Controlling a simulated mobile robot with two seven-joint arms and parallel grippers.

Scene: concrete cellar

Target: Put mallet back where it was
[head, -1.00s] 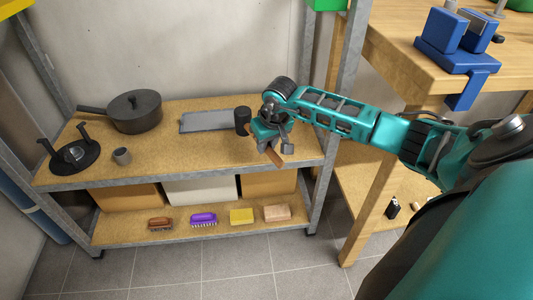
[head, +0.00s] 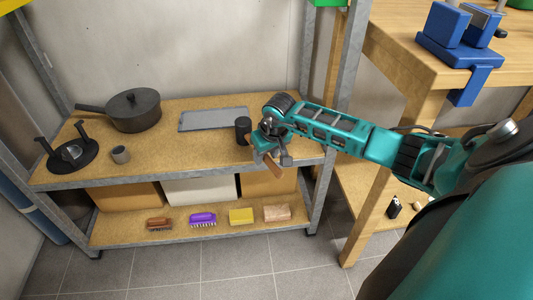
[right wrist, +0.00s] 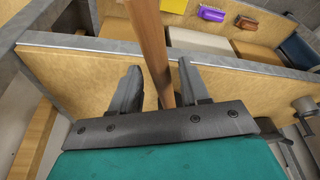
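The mallet has a black cylindrical head (head: 243,131) and a wooden handle (head: 273,167). My right gripper (head: 268,148) is around the handle, near the right front of the upper shelf. The handle also shows between the two fingers in the right wrist view (right wrist: 152,45), and the mallet moves with the gripper. The head is upright at the gripper's left, in front of the grey mat (head: 214,119). I cannot tell whether it touches the shelf board. The handle slants toward the shelf's front edge. My left gripper is not in view.
A lidded pot (head: 133,112), a small grey cup (head: 121,154) and a black stand (head: 70,155) occupy the upper shelf's left. The board's middle (head: 180,150) is clear. Brushes (head: 203,219) and blocks (head: 241,216) lie below. A workbench with a blue vise (head: 455,45) stands right.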

